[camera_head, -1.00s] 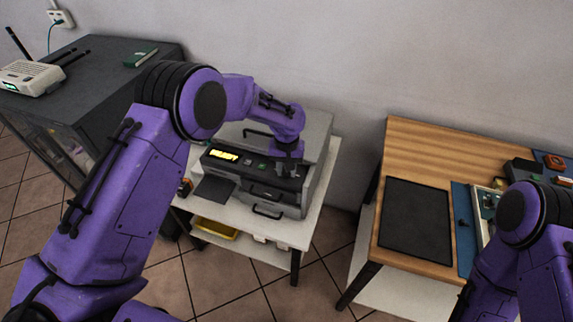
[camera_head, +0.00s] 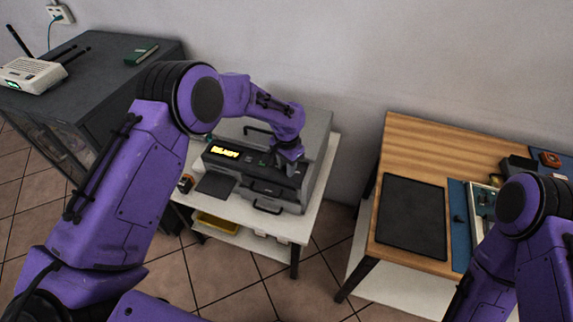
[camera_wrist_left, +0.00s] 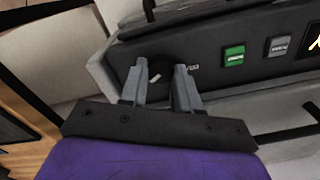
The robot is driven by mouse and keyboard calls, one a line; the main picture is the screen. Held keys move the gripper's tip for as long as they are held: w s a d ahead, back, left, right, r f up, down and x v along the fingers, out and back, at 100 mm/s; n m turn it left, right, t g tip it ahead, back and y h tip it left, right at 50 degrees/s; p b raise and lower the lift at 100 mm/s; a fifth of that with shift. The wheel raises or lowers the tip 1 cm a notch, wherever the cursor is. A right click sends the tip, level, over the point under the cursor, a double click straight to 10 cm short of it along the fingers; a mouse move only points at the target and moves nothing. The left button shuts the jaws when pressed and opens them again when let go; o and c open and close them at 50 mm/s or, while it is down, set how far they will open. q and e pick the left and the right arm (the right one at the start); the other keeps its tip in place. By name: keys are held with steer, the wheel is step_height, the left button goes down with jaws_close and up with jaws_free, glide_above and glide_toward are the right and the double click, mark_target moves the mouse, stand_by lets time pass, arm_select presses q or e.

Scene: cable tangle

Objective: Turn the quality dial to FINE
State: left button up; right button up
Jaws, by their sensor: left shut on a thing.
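The grey printer (camera_head: 314,150) stands on a white table, with a dark front panel and a lit yellow display (camera_head: 225,151). The left wrist view shows a round dark dial (camera_wrist_left: 156,72) on that panel, with a small pale mark; most of its lettering is hidden or too small to read. My left gripper (camera_head: 287,160) is at the panel's right end. In the left wrist view its two grey fingers (camera_wrist_left: 158,88) are on either side of the dial, shut on it. My right arm (camera_head: 525,215) shows at the right, but its gripper is out of view.
A green button (camera_wrist_left: 234,55) and a grey button (camera_wrist_left: 278,46) sit beside the dial. A wooden table (camera_head: 420,150) with a black mat (camera_head: 412,216) stands at right. A dark cabinet (camera_head: 110,70) carries a white router (camera_head: 35,75) at left.

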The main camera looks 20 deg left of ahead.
stand_by(0.5)
arm_select(q)
steer(key=o, duration=1.1)
steer(key=shift+c, duration=0.2)
step_height(320, 180, up, 11)
steer(key=b, duration=0.1)
steer(key=shift+f+b, duration=0.2)
steer(key=shift+b, duration=0.2)
steer(key=shift+f, duration=0.1)
